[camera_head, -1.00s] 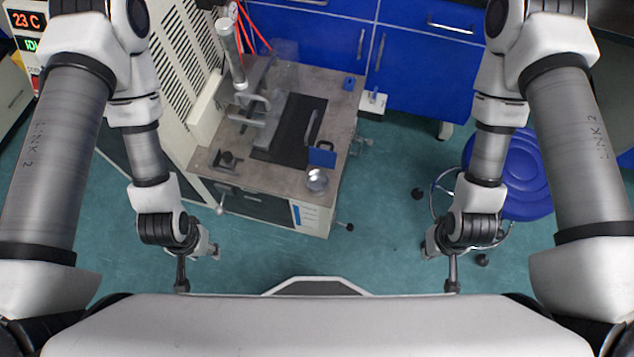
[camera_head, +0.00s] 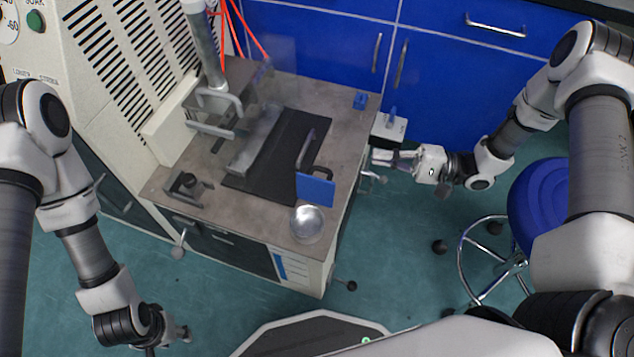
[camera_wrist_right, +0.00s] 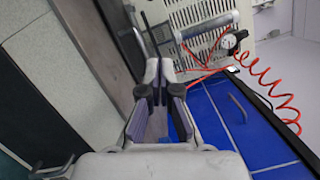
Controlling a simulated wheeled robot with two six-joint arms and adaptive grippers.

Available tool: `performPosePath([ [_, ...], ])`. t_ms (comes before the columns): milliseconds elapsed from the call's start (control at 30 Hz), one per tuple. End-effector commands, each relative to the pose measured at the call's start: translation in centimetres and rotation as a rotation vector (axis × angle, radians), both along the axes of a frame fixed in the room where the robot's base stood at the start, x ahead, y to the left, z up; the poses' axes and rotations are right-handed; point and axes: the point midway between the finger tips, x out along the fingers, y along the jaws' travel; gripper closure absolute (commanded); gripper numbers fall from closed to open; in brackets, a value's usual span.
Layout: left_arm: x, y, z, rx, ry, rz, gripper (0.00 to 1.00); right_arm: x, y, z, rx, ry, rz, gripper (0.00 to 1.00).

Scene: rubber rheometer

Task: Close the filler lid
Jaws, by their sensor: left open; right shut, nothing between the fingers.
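The rheometer bench (camera_head: 240,200) stands left of centre in the head view, with a metal press assembly (camera_head: 225,105) at its back left. A blue plate (camera_head: 315,188) with a dark handle stands at its front right, behind a round metal bowl (camera_head: 307,222). I cannot tell which part is the filler lid. My left gripper (camera_head: 184,334) is open and empty, low in front of the bench.
Blue cabinets (camera_head: 330,45) stand behind the bench. A blue stool (camera_head: 545,205) stands on the floor at the right, under my right arm. A tall vented machine (camera_head: 100,60) is at the left. Red hoses (camera_head: 245,30) hang at the back.

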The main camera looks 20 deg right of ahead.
Motion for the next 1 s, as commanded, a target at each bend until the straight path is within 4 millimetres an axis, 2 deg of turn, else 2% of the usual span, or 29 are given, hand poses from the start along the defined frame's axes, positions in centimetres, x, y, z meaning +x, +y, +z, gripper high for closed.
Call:
performPosePath([
  [33,0.0,0.0,-2.1,0.000,-0.001,0.000,0.59,0.0,-0.5,-1.9,0.006,-0.002,-0.017,1.00],
  [133,0.0,0.0,-2.3,0.000,-0.001,0.000,0.59,0.1,-0.6,-2.0,0.006,-0.005,-0.022,1.00],
  [267,0.1,0.0,-2.3,0.000,-0.002,0.000,0.59,0.5,0.4,-1.7,0.006,-0.005,-0.018,1.00],
  [367,0.1,0.0,-3.0,0.000,-0.002,0.000,0.59,1.0,1.9,-1.7,0.005,-0.003,-0.017,1.00],
  [700,0.0,0.0,-5.9,0.000,-0.001,0.000,0.59,3.9,8.8,-1.4,0.002,-0.004,-0.015,1.00],
  [1000,0.0,0.0,-6.7,0.000,-0.001,0.000,0.59,1.1,10.9,0.2,0.005,-0.003,-0.021,1.00],
])
